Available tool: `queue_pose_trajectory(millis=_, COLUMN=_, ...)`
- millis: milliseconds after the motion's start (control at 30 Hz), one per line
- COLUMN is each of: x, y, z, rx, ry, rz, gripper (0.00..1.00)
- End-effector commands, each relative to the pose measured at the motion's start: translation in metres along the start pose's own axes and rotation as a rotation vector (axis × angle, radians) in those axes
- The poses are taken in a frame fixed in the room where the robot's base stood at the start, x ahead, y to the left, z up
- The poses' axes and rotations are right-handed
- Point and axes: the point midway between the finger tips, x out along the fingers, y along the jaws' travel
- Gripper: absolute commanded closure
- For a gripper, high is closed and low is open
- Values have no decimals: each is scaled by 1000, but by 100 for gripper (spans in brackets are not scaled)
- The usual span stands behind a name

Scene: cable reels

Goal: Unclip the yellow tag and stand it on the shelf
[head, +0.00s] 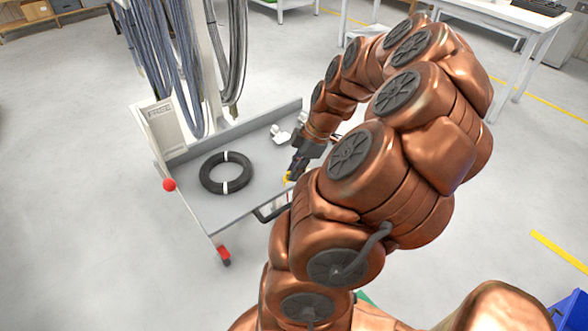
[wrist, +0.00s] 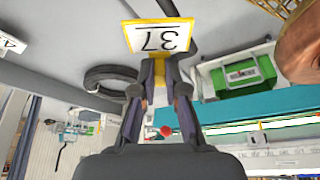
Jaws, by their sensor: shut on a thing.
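The yellow tag (wrist: 158,37) is a yellow-edged white plate with the number 37, upside down in the wrist view. My gripper (wrist: 160,72) is shut on its yellow lower part, and the plate sticks out past the fingertips. In the head view my gripper (head: 295,169) is at the right front edge of the grey shelf (head: 212,214), and only a bit of yellow (head: 287,178) shows at its tip. I cannot tell whether the tag touches the shelf or anything else.
A black cable coil (head: 227,187) with white ties lies on the shelf. A white FREE sign (head: 160,125) stands at its left, and hanging cables (head: 165,60) are behind. A white item (head: 280,136) lies at the back. A red ball (head: 169,185) is at the left edge.

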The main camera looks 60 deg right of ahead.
Motion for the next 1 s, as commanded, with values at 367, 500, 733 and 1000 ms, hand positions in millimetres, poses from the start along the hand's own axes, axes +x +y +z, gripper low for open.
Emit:
queue_pose_trajectory(millis=367, x=-1, y=0, z=0, rx=0, ry=0, rz=1, gripper=100)
queue_pose_trajectory(millis=500, x=-3, y=1, z=-2, rx=0, ry=0, rz=1, gripper=100)
queue_pose_trajectory(millis=733, x=-10, y=1, z=-4, rx=0, ry=0, rz=3, gripper=100)
queue_pose_trajectory(millis=1000, x=-19, y=1, z=-8, rx=0, ry=0, rz=3, gripper=100)
